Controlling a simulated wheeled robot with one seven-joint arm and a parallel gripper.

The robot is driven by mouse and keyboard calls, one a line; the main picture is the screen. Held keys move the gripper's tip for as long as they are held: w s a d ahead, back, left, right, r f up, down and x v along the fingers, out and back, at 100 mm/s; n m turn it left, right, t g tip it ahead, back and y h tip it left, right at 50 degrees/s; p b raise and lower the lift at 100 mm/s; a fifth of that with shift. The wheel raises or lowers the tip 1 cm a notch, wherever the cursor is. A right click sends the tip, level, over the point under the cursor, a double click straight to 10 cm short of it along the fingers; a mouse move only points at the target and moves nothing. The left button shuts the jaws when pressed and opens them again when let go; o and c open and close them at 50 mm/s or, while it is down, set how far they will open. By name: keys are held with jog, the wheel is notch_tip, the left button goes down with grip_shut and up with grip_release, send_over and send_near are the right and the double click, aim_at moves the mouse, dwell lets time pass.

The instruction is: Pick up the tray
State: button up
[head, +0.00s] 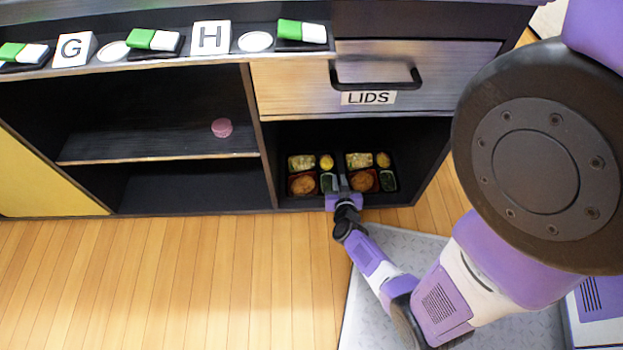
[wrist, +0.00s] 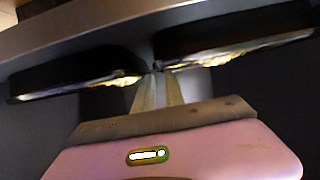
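Two black bento trays with food stand side by side in the low open compartment under the drawer. The left tray (head: 316,172) and the right tray (head: 376,169) each hold a brown round item, a yellow item, pale food and greens. My gripper (head: 342,182) reaches into the compartment at the front, by the gap between the trays. In the wrist view, its fingers (wrist: 157,92) lie close together and point at the meeting edges of the left tray (wrist: 75,82) and the right tray (wrist: 235,47). Whether a rim is between the fingers is hidden.
A closed drawer with a dark handle (head: 376,84) and a LIDS label (head: 368,98) is right above the compartment. A shelf (head: 150,160) at left holds a small pink item (head: 222,128). Signs G and H stand on the counter. The wooden floor (head: 180,270) in front is clear.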

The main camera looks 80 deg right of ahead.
jog(key=b+x, duration=0.1)
jog(key=x, duration=0.2)
jog(key=shift+w+d+f+b, duration=0.15)
jog(key=shift+b, duration=0.25)
grip_shut()
dwell(1.0)
jog(key=shift+r, duration=0.3)
notch_tip(320, 180, up, 20)
jog(key=p, duration=1.8)
jog(key=shift+f, duration=0.15)
